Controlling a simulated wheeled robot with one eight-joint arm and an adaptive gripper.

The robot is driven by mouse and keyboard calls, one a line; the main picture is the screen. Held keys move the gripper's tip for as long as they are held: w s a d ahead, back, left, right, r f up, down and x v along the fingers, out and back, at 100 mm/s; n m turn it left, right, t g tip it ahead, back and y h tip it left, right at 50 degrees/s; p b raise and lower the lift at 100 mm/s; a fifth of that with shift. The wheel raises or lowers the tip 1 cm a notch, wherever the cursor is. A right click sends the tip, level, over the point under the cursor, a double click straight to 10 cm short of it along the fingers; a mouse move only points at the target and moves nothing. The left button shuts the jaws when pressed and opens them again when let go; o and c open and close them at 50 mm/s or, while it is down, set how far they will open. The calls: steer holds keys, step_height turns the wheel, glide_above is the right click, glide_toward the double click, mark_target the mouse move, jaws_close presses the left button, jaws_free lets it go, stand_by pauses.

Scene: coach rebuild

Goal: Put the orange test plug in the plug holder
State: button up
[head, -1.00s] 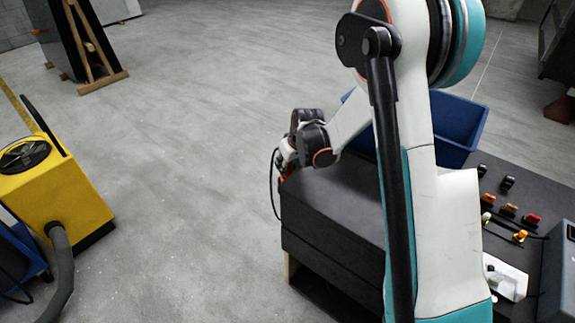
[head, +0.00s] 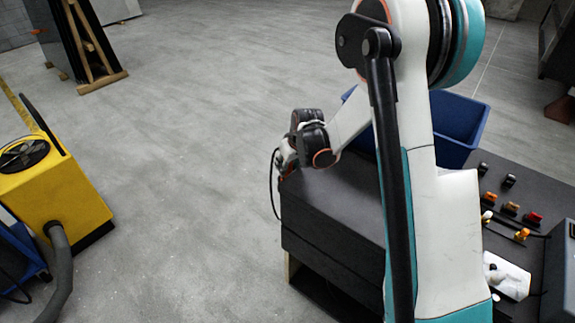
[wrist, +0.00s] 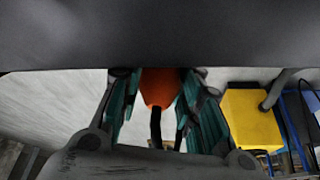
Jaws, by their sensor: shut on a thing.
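The orange test plug (wrist: 160,87) is between the teal-lined fingers of my gripper (wrist: 157,98) in the wrist view. My gripper is shut on it, and a black cable (wrist: 156,125) runs from the plug toward the camera. In the head view my gripper (head: 286,168) is small and partly hidden by the wrist, at the left far corner of the dark bench (head: 340,205). A cable loop hangs beside it. The plug's tip is cut off by a dark surface across the top of the wrist view. I cannot clearly make out the plug holder.
Orange, brown and red connectors (head: 511,208) and two black ones stand on the bench's right part, near a white item (head: 508,278). A blue bin (head: 455,125) is behind my arm. A yellow machine (head: 60,205) stands left, with open floor between.

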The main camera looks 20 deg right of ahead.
steer(key=shift+f, duration=0.4)
steer(key=shift+r, duration=0.2)
steer(key=shift+r, duration=0.35)
steer(key=shift+r, duration=0.3)
steer(key=shift+f+b, duration=0.55)
steer(key=shift+f, duration=0.3)
stand_by(1.1)
steer(key=o, duration=0.9)
steer(key=shift+o, duration=0.2)
steer(key=shift+r, duration=0.1)
